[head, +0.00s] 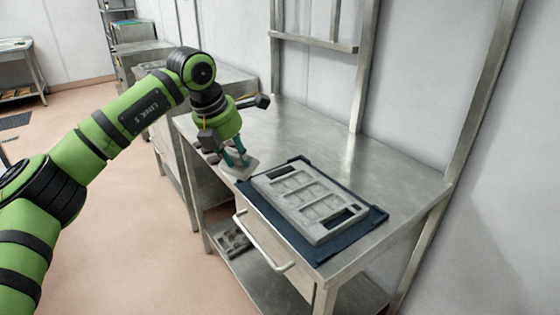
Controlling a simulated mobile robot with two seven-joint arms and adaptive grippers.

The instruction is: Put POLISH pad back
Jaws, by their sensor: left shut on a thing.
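My left gripper (237,158) comes in from the left over the steel table. It is shut on a small pale pad (239,171), held at the near left edge of the tabletop beside the dark mat; I cannot tell whether the pad touches the table, and no lettering is readable on it. A grey tray (277,208) with several recesses lies on the dark blue mat (371,223). Some recesses look dark. My right gripper is not in view.
The steel table (305,130) has free room behind the mat. A drawer with a handle (264,248) is under its front edge. Upright posts (366,65) stand at the back. A dark moulded part (232,243) lies on the lower shelf.

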